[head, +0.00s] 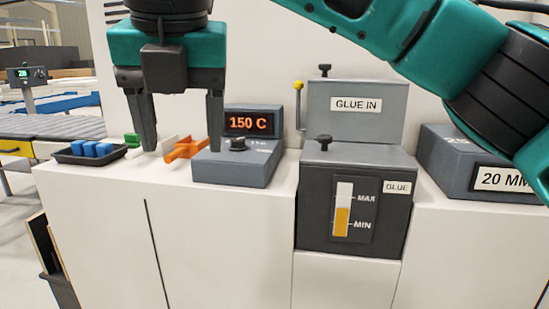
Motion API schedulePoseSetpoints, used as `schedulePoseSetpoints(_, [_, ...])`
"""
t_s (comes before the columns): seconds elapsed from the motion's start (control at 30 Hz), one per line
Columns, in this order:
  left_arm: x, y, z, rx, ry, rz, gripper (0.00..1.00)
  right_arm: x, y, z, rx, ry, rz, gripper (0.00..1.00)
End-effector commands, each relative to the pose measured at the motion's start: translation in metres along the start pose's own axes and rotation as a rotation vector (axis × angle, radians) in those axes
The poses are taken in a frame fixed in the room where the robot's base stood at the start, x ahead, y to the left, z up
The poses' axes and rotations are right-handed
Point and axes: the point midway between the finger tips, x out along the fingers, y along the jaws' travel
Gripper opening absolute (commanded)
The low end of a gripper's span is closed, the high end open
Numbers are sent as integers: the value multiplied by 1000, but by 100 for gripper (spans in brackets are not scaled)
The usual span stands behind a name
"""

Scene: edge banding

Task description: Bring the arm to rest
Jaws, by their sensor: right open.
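My right gripper (181,148) points down at the upper left of the head view, with its two dark fingers wide apart and nothing between them that it grips. Its fingertips are in front of or just above the white machine top (110,172), near an orange piece (184,150); I cannot tell whether they touch anything. My right arm (400,45) crosses the upper right of the view. My left gripper is not in view.
A grey box reading 150 C (235,165) stands right of the gripper. The glue unit (315,185) and a 20 MM box (450,165) stand further right. A black tray (75,158) with blue blocks and a green piece (132,140) are left.

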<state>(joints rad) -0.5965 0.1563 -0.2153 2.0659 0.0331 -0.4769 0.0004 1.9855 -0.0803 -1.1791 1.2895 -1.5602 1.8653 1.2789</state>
Motion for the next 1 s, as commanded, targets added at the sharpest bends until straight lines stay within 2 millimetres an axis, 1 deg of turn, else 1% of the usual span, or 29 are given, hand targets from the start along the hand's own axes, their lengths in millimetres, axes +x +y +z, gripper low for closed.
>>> schedulePoseSetpoints(0.03, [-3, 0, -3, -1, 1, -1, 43, 10, 7, -5, -27, 63, 67, 65])
schedulePoseSetpoints(0.1, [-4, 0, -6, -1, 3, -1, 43, 20, 19, -14, -68, 137, 167, 65])
schedulePoseSetpoints(0.17, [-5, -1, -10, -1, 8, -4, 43, 27, 29, -23, -97, 203, 260, 65])
schedulePoseSetpoints(0.27, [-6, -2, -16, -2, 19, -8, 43, 34, 47, -38, -139, 317, 445, 65])
schedulePoseSetpoints(0.3, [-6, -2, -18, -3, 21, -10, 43, 35, 54, -45, -150, 365, 530, 65])
schedulePoseSetpoints(0.37, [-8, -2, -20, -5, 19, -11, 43, 34, 64, -53, -157, 436, 672, 65])
schedulePoseSetpoints(0.43, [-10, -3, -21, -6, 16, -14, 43, 29, 74, -61, -147, 514, 849, 65])
schedulePoseSetpoints(0.5, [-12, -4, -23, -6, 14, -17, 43, 21, 80, -64, -118, 578, 1029, 65])
schedulePoseSetpoints(0.57, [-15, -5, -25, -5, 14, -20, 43, 13, 82, -63, -74, 623, 1182, 65])
schedulePoseSetpoints(0.6, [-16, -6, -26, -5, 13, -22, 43, 8, 81, -61, -37, 648, 1281, 65])
schedulePoseSetpoints(0.67, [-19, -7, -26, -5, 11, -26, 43, 2, 78, -54, 33, 674, 1426, 65])
schedulePoseSetpoints(0.77, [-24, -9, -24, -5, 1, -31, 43, -4, 65, -38, 184, 695, 1651, 65])
schedulePoseSetpoints(0.8, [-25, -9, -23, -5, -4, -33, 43, -4, 58, -30, 257, 696, 1733, 65])
schedulePoseSetpoints(0.87, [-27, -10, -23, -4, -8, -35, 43, -1, 44, -17, 379, 690, 1848, 65])
schedulePoseSetpoints(0.93, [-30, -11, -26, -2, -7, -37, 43, 8, 24, -2, 537, 667, 1963, 65])
schedulePoseSetpoints(1.0, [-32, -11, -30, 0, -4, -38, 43, 22, 2, 12, 714, 633, 2056, 65])
